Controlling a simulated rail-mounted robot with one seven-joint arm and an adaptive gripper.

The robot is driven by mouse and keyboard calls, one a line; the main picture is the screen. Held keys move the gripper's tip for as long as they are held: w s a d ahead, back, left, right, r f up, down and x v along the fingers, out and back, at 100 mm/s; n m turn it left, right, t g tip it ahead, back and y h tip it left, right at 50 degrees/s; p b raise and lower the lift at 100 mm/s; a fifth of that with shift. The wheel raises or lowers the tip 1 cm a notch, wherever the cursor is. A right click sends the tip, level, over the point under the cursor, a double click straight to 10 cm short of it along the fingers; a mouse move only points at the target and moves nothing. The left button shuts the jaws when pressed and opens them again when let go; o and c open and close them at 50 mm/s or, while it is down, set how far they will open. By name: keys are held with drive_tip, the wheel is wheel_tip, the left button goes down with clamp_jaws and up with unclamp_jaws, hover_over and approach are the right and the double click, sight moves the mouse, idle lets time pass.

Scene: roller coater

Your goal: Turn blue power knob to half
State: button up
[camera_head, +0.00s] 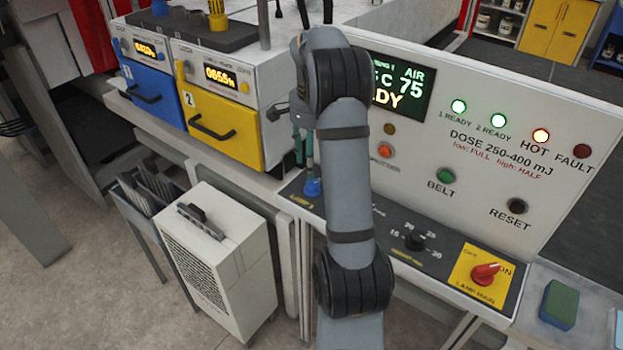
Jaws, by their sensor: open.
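A blue knob (312,187) sits on the dark sloped control panel, just left of my arm. Which way its pointer faces is too small to tell. My gripper (304,156) is mostly hidden behind my arm. Its slim teal fingers seem to point down above the blue knob, open. I cannot tell whether they touch it. The panel labels beside the knob are partly covered by my arm.
A black dial (415,241) and a red lamp-main switch (486,273) on a yellow plate lie to the right on the panel. The upright face carries a display (401,88), lamps and buttons. Blue (152,92) and yellow (222,128) drawers stand left. A green-blue block (559,303) lies at right.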

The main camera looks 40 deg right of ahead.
sight(313, 183)
drive_tip(key=f, duration=0.5)
drive_tip(key=shift+s+d+f, duration=0.1)
drive_tip(key=shift+s+f, duration=0.05)
drive_tip(key=shift+s, duration=0.2)
drive_tip(key=shift+w+f, duration=0.2)
drive_tip(key=shift+f, duration=0.35)
drive_tip(key=shift+c, duration=1.3)
drive_tip(key=c, duration=0.9)
